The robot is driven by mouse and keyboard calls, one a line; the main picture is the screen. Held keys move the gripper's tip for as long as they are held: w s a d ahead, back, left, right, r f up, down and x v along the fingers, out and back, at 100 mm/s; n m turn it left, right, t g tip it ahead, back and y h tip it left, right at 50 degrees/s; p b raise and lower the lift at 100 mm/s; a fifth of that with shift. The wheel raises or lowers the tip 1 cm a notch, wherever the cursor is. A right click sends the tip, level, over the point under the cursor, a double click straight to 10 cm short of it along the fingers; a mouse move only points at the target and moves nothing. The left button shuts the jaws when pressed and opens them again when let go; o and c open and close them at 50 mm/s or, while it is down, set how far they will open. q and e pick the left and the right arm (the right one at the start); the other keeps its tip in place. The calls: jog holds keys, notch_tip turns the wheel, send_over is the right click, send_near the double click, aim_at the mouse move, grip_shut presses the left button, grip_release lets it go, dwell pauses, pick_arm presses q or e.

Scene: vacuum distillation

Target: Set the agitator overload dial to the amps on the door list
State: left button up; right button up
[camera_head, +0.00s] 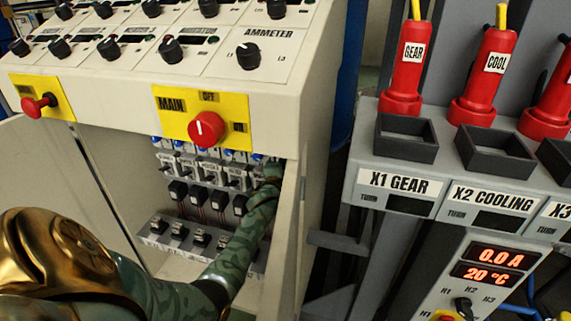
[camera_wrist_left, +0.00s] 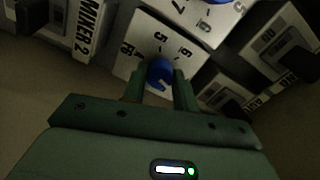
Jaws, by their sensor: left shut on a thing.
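My left arm reaches into the open lower cabinet (camera_head: 190,268) of the console in the head view. My left gripper (camera_head: 270,168) is at the right end of the row of devices there. In the left wrist view my left gripper (camera_wrist_left: 159,80) is shut on a blue dial (camera_wrist_left: 160,70), with a finger on either side. The dial sits on a white plate (camera_wrist_left: 133,60) with figures such as 5 and 6 around it. Its exact setting is too small and dark to tell. No list is legible on a door. My right gripper is not in view.
Another blue dial (camera_wrist_left: 222,2) sits close by on a white plate. Dark-switched devices flank the dial. The cabinet's right side wall (camera_head: 289,235) is close to my arm. Above is the red main switch (camera_head: 207,129). A stand with red plugs (camera_head: 403,75) is at right.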

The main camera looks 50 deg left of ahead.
pick_arm(q)
jog(key=shift+f+n+p, duration=0.15)
jog(key=shift+n+p, duration=0.25)
jog(key=shift+n, duration=1.1)
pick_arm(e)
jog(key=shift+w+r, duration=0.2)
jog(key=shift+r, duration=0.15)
pick_arm(q)
jog(key=o, duration=1)
jog(key=p+v, duration=0.6)
jog(key=v, duration=1)
jog(key=shift+s+d, duration=0.15)
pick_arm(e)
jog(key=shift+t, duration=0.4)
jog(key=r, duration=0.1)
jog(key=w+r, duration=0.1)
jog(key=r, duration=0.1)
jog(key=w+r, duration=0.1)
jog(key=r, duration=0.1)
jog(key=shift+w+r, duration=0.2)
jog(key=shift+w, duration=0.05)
